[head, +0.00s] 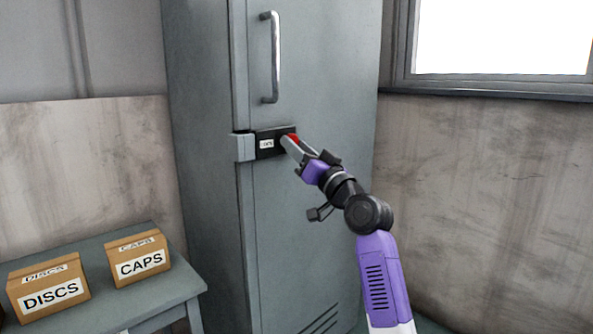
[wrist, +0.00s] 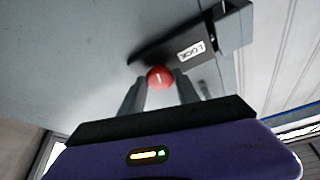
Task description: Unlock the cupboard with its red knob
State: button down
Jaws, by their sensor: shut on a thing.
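The cupboard (head: 205,150) is tall and grey, with its door shut. A dark lock box (head: 267,144) with a small white label sits on the door below the handle. In the wrist view the label on the lock box (wrist: 192,50) reads LOCK. The red knob (head: 293,138) is at the right end of the lock box. In the wrist view the red knob (wrist: 160,77) shows a short pale mark on its face. My gripper (head: 290,143) is at the knob, shut on it, with one finger on each side in the wrist view (wrist: 160,90).
A silver vertical handle (head: 270,58) is on the door above the lock. A grey table (head: 150,296) at the lower left bears a DISCS box (head: 48,288) and a CAPS box (head: 138,258). A window (head: 500,40) is in the right wall.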

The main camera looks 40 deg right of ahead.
jog(key=n+y+b, duration=0.1)
jog(key=b, duration=0.1)
jog(key=n+y+b, duration=0.1)
jog(key=n+b, duration=0.1)
jog(key=n+y+b, duration=0.1)
jog(key=n+b, duration=0.1)
jog(key=b, duration=0.1)
jog(key=shift+d+f, duration=0.15)
jog(key=shift+f, duration=0.1)
jog(key=shift+r+n+b, duration=0.15)
jog(key=shift+n+b, duration=0.15)
jog(key=shift+n, duration=0.1)
jog(key=c, duration=0.9)
grip_release()
jog(key=shift+p+v, duration=0.85)
jog(key=shift+v, duration=3)
